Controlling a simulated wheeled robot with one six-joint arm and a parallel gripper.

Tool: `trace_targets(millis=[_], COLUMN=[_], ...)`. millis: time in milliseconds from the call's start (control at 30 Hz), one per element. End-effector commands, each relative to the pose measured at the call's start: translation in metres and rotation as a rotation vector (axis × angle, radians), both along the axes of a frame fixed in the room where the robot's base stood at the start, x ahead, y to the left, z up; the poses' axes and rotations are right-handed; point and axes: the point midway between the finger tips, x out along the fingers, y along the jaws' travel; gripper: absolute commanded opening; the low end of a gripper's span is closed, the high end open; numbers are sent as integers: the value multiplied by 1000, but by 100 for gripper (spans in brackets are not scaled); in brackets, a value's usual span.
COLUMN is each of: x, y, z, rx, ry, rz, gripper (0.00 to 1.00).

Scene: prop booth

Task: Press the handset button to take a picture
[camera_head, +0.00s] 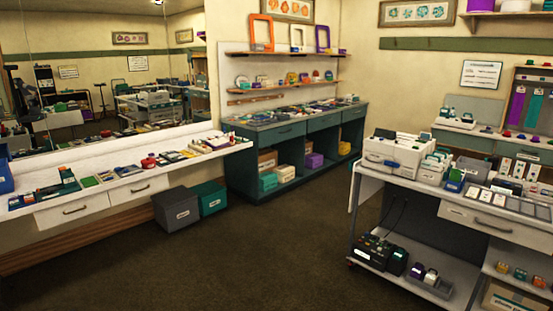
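No handset or button can be told for certain at this size. A dark device with a lit panel (371,252) sits on the lower shelf of the white cart (454,213) at right. Next to it is a dark block with a green light (397,261). A grey tray (431,287) to their right holds small white and purple items (418,271); I cannot tell what they are. A white printer-like box (395,157) stands on the cart's top. My gripper is not in view.
A white counter (100,205) with small items runs under the mirror (95,75) at left. Grey (176,209) and green (209,198) bins stand on the floor. A teal cabinet (262,155) stands at the back. The carpet (230,260) between is clear.

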Motion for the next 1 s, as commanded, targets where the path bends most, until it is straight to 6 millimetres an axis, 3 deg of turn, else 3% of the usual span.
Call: trace_targets(millis=[900,1000], x=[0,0], y=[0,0], z=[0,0], rx=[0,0], ry=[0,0], rz=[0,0], gripper=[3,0])
